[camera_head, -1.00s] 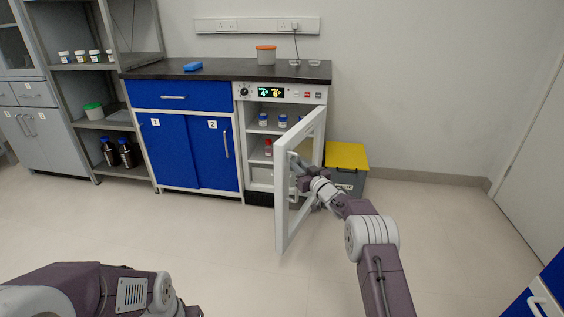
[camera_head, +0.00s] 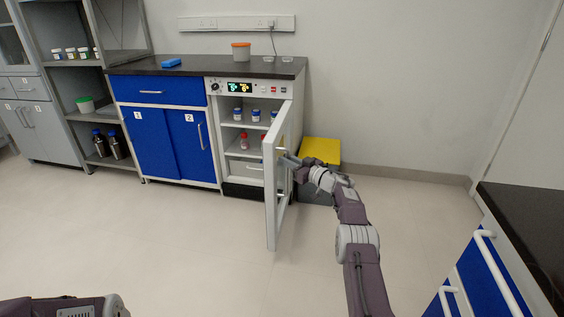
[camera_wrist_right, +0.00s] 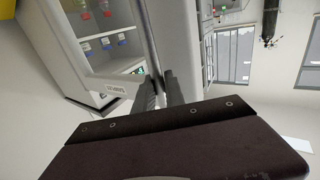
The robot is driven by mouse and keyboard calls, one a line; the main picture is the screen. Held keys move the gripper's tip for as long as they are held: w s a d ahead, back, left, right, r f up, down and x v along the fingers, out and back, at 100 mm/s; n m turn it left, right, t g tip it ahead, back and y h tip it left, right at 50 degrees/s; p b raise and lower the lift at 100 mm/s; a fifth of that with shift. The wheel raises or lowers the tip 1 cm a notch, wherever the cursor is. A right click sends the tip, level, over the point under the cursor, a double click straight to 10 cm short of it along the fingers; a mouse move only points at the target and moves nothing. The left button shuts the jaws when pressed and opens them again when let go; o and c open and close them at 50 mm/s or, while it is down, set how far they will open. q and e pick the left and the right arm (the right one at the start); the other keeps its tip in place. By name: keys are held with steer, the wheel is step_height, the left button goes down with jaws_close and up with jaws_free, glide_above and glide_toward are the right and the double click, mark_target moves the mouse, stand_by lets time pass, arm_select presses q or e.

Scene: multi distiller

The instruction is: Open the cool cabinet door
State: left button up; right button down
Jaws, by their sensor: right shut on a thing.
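The cool cabinet (camera_head: 247,135) is the white unit with a lit display at the right end of the bench. Its white-framed door (camera_head: 271,195) stands well open, swung out toward me and seen nearly edge-on. My right gripper (camera_head: 291,161) is at the door, shut on it, coming from the right. In the right wrist view, the fingers (camera_wrist_right: 162,90) are close together against the white door (camera_wrist_right: 184,40); whether they hold a handle or the frame is unclear. My left arm shows at the bottom left, its gripper out of view.
Small bottles (camera_head: 255,115) stand on the cabinet shelves. A yellow-lidded box (camera_head: 320,150) stands right of the cabinet, behind my right arm. A dark-topped blue cabinet (camera_head: 490,275) is at the lower right. The floor (camera_head: 180,235) before the bench is clear.

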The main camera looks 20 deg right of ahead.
steer(key=shift+d+r, duration=0.25)
steer(key=shift+r, duration=0.1)
steer(key=c, duration=1.4)
jaws_free()
steer(key=shift+f, duration=0.2)
steer(key=shift+a, duration=0.1)
